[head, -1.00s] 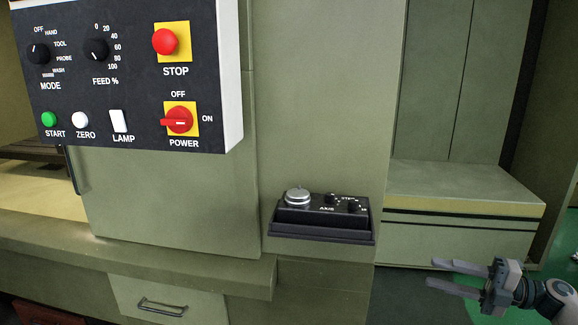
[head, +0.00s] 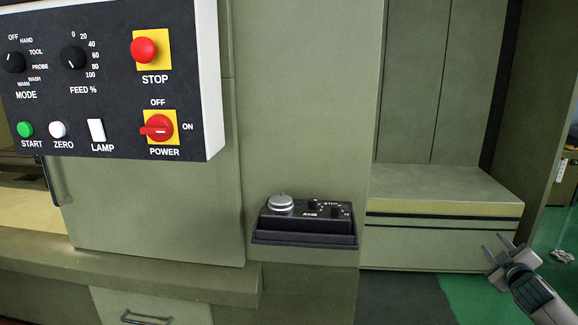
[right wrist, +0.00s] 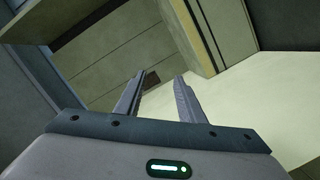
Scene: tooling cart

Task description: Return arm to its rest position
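My right gripper (head: 497,250) is at the lower right of the head view, in front of the green cabinet ledge and apart from it. Its two fingers are spread with nothing between them. In the right wrist view both fingers (right wrist: 158,100) show apart and empty, with pale surfaces beyond. My left gripper is not in the head view.
A control panel (head: 112,120) with knobs and red switches hangs at the upper left. A black pendant (head: 300,240) with a silver dial sits on a holder at centre. A green ledge (head: 440,190) stands right of it. Open green floor (head: 470,300) lies at the lower right.

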